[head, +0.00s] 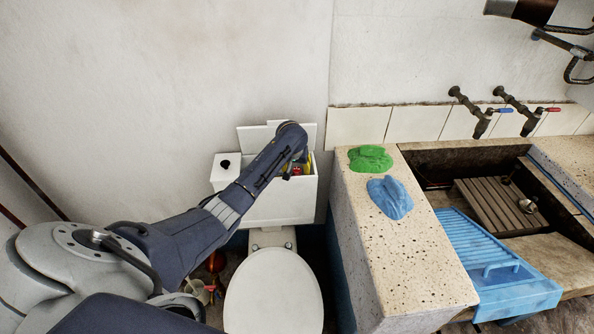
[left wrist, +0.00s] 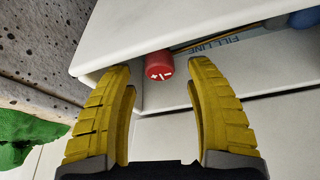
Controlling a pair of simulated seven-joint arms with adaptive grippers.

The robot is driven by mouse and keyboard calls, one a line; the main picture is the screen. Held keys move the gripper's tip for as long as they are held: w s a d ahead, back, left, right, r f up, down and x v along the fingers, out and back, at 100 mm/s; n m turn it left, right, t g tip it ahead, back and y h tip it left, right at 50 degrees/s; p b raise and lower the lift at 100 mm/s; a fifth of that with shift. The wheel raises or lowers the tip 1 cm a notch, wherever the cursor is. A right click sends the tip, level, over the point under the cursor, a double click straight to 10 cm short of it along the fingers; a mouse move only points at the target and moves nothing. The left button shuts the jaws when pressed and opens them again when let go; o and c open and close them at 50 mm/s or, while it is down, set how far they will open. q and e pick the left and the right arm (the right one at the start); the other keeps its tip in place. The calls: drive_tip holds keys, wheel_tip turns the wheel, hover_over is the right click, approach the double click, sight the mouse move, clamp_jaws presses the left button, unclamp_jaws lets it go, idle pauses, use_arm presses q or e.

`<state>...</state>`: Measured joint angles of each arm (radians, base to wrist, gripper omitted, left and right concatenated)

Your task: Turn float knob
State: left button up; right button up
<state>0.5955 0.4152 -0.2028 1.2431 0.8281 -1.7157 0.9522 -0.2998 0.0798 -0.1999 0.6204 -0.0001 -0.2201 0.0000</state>
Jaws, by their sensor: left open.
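The float knob is a red cap with white plus and minus marks; it shows in the left wrist view (left wrist: 159,66), inside the open white cistern (left wrist: 190,30), and as a small red spot in the head view (head: 296,171). My left gripper (left wrist: 164,75) has yellow fingers spread apart, one on each side of the knob in the picture. No contact with the knob shows. In the head view my left arm reaches over the cistern (head: 285,207), and its wrist hides most of the opening. My right gripper is not in view.
The cistern's lid leans against the wall behind. A toilet (head: 273,292) stands below. To the right is a stone trough (head: 385,250) with a green cloth (head: 370,158) and a blue cloth (head: 390,197) on its ledge. A blue washboard (head: 480,245) lies at the basin.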

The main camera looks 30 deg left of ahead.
use_arm(q)
drive_tip(key=shift+x, duration=1.2)
drive_tip(key=shift+c, duration=0.2)
clamp_jaws()
